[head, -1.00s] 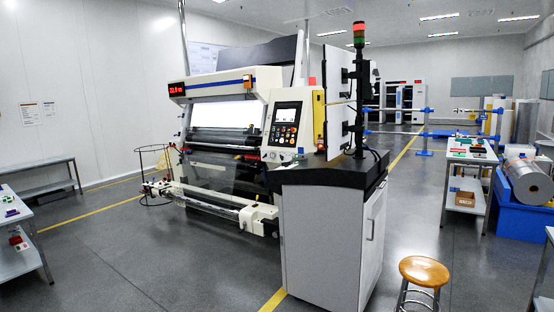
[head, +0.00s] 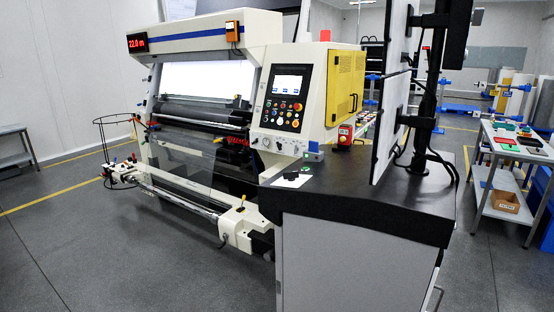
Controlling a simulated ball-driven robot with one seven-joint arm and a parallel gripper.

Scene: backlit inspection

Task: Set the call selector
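The inspection machine (head: 205,35) stands ahead, with a backlit white screen (head: 205,80). Its control panel (head: 287,95) faces me on the right side, with a small lit display (head: 287,84) and rows of coloured buttons below it. A pale ledge (head: 290,146) under the panel carries small round controls (head: 266,143) and a blue part (head: 313,147). I cannot tell which of these is the call selector; its markings and setting are too small to read. My gripper is not in view.
A grey cabinet (head: 345,265) with a dark top (head: 400,205) stands close in front, right of centre. A red emergency button (head: 343,135) and a white sheet with a dark item (head: 291,178) are near it. A yellow box (head: 343,85) adjoins the panel. Open floor (head: 110,260) lies left.

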